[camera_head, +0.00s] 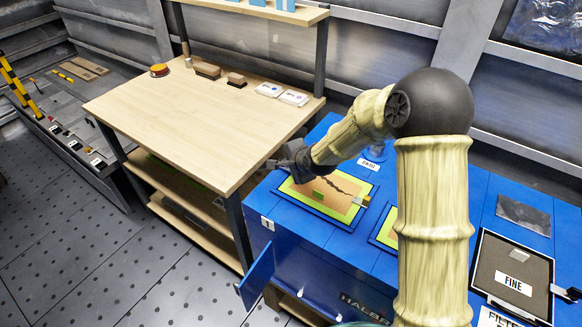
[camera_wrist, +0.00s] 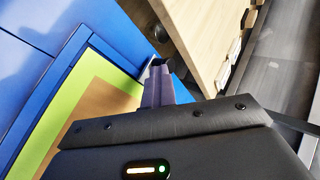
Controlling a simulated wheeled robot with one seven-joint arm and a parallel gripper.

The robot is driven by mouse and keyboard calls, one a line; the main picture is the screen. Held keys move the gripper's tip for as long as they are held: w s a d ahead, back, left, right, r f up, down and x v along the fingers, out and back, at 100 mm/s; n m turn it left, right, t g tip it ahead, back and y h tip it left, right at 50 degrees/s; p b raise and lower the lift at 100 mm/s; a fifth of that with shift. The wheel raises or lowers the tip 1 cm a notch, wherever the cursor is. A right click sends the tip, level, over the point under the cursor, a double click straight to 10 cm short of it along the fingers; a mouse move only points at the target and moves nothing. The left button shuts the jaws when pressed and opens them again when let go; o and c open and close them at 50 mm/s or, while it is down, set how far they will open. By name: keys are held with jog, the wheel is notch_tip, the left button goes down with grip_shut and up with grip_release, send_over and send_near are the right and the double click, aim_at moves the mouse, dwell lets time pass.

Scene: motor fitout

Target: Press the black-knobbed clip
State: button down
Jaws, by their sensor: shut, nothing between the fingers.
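My gripper (camera_head: 276,164) is shut and empty. It hovers near the left back corner of the blue cabinet (camera_head: 285,233), beside the wooden workbench. Its fingers also show together in the wrist view (camera_wrist: 160,70). A grey clip-like piece with a dark end (camera_head: 565,293) sits at the right edge of the framed FINE panel (camera_head: 513,283), far to the right of my gripper. It is partly cut off by the picture edge, and I cannot tell for sure if it is the black-knobbed clip.
A green-bordered panel (camera_head: 298,200) lies on the cabinet top below my gripper; its border also shows in the wrist view (camera_wrist: 62,118). A second panel is partly hidden behind my arm. The wooden workbench (camera_head: 190,115) stands left. A small blue door (camera_head: 257,277) hangs open in front.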

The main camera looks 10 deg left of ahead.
dwell(0.4)
jog(key=shift+s+d, duration=0.1)
jog(key=shift+s, duration=0.1)
jog(key=s+d, duration=0.1)
jog(key=s+d+r, duration=0.1)
jog(key=s+d, duration=0.1)
jog(key=shift+s+p, duration=0.1)
jog(key=shift+p, duration=0.2)
jog(key=p+v, duration=0.1)
jog(key=v, duration=0.7)
jog(key=shift+s+r, duration=0.2)
jog(key=shift+s, duration=0.1)
jog(key=shift+d, duration=0.2)
jog(key=s+d+n+g+h, duration=0.55)
jog(key=s+d+n, duration=0.45)
jog(key=s+d, duration=0.8)
notch_tip(320, 180, up, 13)
jog(key=w+d+p, duration=0.2)
jog(key=p, duration=1.2)
jog(key=shift+r+t, duration=0.2)
jog(key=shift+t, duration=0.15)
